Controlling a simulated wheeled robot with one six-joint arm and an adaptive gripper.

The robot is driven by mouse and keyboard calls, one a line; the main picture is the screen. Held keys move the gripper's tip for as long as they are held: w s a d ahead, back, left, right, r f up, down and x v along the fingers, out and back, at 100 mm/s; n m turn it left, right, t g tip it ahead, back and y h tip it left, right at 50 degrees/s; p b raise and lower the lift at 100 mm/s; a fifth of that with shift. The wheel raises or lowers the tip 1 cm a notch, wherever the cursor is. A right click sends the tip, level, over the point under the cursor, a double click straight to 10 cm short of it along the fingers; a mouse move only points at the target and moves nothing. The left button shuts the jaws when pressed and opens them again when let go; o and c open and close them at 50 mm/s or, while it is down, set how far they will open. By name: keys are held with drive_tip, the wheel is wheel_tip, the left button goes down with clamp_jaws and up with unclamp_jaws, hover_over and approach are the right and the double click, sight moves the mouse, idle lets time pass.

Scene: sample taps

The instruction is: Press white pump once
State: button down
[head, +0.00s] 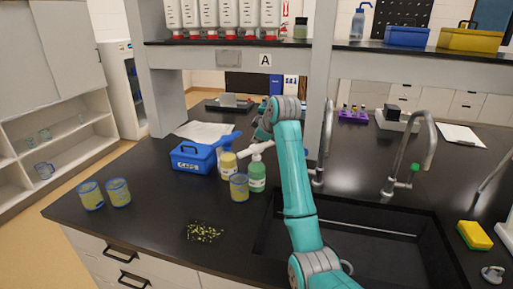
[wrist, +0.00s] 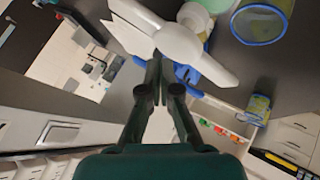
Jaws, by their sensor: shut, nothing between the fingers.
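The white pump (head: 262,147) tops a green bottle (head: 257,178) on the black bench, left of the sink. In the wrist view the white pump (wrist: 178,42) is large, close beyond the fingertips, with its green bottle partly visible at the top edge. My gripper (wrist: 160,62) is shut and empty, its dark fingertips close to the pump head; I cannot tell if they touch. In the head view the gripper hangs above and behind the bottle, mostly hidden by my wrist. A yellowish bottle (head: 228,163) with a blue pump (head: 227,139) stands just left of the green one.
A glass (head: 239,188) stands in front of the bottles, and two more (head: 91,195) stand at the left. A blue box (head: 191,158) sits behind left. Small yellow-green bits (head: 205,232) lie in front. The sink (head: 350,245) is at right; a shelf (head: 230,57) crosses behind.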

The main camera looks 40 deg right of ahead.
sight(257, 147)
drive_tip(key=shift+f, duration=1.2)
idle(1.3)
drive_tip(key=shift+r, duration=1.3)
drive_tip(key=shift+r, duration=0.15)
drive_tip(key=shift+r, duration=2.4)
